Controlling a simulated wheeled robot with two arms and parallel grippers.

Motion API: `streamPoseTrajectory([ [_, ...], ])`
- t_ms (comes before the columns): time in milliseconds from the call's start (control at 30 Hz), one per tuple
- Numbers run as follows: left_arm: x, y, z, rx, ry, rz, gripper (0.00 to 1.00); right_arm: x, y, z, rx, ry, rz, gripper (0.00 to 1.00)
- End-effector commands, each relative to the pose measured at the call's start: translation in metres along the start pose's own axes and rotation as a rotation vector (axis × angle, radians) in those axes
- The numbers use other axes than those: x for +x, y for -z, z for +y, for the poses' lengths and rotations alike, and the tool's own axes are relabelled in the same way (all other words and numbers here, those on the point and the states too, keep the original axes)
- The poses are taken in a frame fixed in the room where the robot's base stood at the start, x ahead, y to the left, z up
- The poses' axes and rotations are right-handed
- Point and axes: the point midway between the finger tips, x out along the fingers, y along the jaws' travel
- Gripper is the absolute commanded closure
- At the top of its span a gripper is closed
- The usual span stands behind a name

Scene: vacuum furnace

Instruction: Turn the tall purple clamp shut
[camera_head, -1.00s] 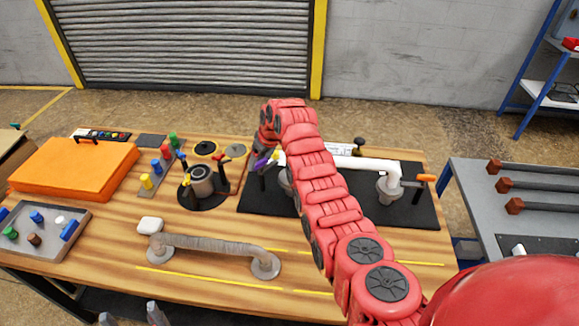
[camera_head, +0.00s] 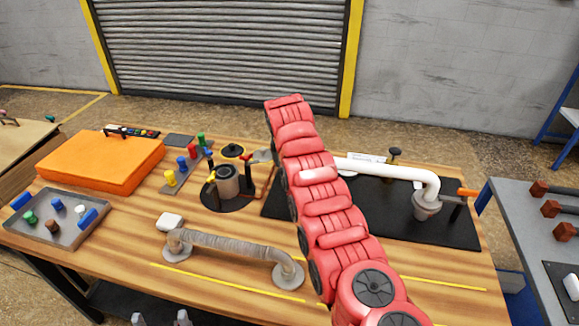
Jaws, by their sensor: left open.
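The tall purple clamp does not show now; my red right arm crosses the black mat (camera_head: 390,215) and hides part of the pipe setup there. A white pipe (camera_head: 385,168) runs from behind that arm to a grey flanged cup (camera_head: 427,207) at the right, with an orange-handled clamp (camera_head: 468,192) beside it. My left gripper (camera_head: 160,319) shows only as two grey fingertips at the bottom edge, apart and with nothing seen between them, well in front of the mat. My right gripper is hidden behind its own arm.
A grey bent pipe (camera_head: 230,244) lies at the table's front. A grey side table (camera_head: 520,215) stands right.

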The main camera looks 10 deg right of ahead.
Motion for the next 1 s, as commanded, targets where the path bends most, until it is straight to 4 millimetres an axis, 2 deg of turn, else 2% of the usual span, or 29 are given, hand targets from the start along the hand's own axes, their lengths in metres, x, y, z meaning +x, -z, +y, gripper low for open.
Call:
streamPoseTrajectory([
  [233,-0.0069,-0.0012,0.0004,0.000,0.000,0.000,0.26,0.0007,-0.0007,-0.0003,0.062,-0.027,-0.001,1.00],
  [833,-0.0080,-0.0014,0.0004,0.000,0.000,0.000,0.26,0.0001,-0.0007,-0.0003,0.087,-0.036,-0.002,1.00],
  [867,-0.0080,-0.0014,0.0004,0.000,0.000,0.000,0.26,0.0001,-0.0007,-0.0003,0.087,-0.036,-0.002,0.20],
  [967,-0.0080,-0.0014,0.0004,0.000,0.000,0.000,0.26,0.0000,-0.0005,-0.0003,0.087,-0.036,-0.002,0.02],
  [1000,-0.0080,-0.0014,0.0004,0.000,0.000,0.000,0.26,0.0000,-0.0005,-0.0003,0.086,-0.036,-0.002,0.00],
])
